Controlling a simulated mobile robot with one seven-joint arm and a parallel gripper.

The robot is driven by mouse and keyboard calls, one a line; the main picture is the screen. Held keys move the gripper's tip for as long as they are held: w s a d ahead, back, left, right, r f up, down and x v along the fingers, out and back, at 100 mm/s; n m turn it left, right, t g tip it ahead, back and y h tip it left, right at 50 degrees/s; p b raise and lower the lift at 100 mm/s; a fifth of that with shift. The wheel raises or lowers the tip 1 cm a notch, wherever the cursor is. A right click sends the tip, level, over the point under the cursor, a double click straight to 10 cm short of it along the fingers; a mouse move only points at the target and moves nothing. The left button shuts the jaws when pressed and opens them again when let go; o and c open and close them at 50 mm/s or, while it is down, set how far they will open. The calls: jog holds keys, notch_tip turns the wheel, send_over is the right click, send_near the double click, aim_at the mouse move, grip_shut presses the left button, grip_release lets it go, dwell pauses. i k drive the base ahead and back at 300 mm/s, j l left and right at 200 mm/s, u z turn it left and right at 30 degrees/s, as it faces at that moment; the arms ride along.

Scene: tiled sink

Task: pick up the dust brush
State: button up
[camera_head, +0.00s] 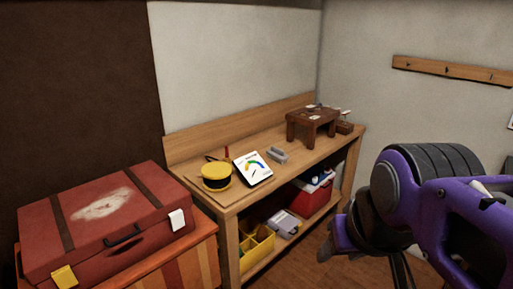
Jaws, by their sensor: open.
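I cannot make out a dust brush for certain. A small grey object (278,155) lies on the wooden workbench (225,197), right of a white tablet, and its kind is too small to tell. Small items also lie on a little dark brown stand (312,118) at the bench's far end, too small to name. My purple and black arm fills the right side. My gripper (343,238) shows only in part at the arm's lower left, in front of the bench's right end. It is open, with nothing seen in it, and is apart from the bench-top items.
A red suitcase (80,245) lies on a striped wooden chest at left. A yellow-black spool (216,178) and the tablet (253,168) stand at the bench's near end. The lower shelf holds a yellow bin (257,246) and a red-white box (312,198). A peg rail (452,70) hangs on the right wall.

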aim_at(275, 153)
jog(key=i+l+u, duration=0.1)
jog(key=u, duration=0.8)
jog(key=i+l+u, duration=0.15)
jog(key=l+u, duration=0.15)
jog(key=i+l+u, duration=0.1)
jog(key=l+u, duration=0.25)
jog(key=i+l+u, duration=0.2)
jog(key=l, duration=0.7)
jog(key=l+u, duration=0.2)
jog(key=l, duration=0.65)
